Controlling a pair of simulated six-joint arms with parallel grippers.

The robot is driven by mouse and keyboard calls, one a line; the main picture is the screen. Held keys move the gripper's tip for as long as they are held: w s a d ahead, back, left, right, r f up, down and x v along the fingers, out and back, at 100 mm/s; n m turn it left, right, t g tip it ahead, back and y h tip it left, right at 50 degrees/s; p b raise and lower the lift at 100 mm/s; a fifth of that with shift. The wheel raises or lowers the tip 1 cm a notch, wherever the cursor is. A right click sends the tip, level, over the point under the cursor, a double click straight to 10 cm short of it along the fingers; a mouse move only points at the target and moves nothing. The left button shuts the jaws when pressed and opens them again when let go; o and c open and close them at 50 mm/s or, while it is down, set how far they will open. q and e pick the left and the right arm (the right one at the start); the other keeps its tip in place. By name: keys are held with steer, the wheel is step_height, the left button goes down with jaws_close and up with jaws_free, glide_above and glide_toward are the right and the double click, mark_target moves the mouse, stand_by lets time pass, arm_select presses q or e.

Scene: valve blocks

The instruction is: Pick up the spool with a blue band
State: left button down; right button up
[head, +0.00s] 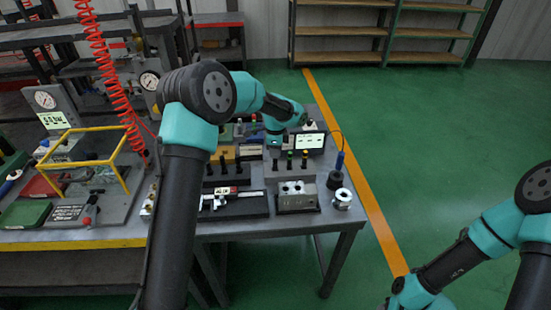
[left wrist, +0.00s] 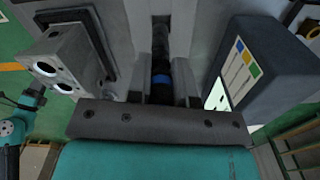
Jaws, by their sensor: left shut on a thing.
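The spool with a blue band (left wrist: 161,79) is dark and narrow and stands between the two fingers of my left gripper (left wrist: 164,90) in the left wrist view. The gripper is shut on it. In the head view my left gripper (head: 275,149) points down over the back of the table, at the left end of a row of dark spools. A spool with a green band (head: 290,157) and one with a yellow band (head: 304,155) stand upright beside it in a grey block (head: 292,173). The lower end of the held spool is hard to make out. My right gripper is out of view.
A metal valve block (head: 297,197) with two bores sits at the table's front; it also shows in the left wrist view (left wrist: 66,64). A small screen (head: 309,142) stands behind the spools. Black-topped posts (head: 222,163) stand left.

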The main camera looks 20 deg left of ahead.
arm_select(q)
step_height(320, 180, up, 6)
steer(key=shift+f, duration=0.2)
steer(key=shift+a, duration=0.1)
stand_by(0.5)
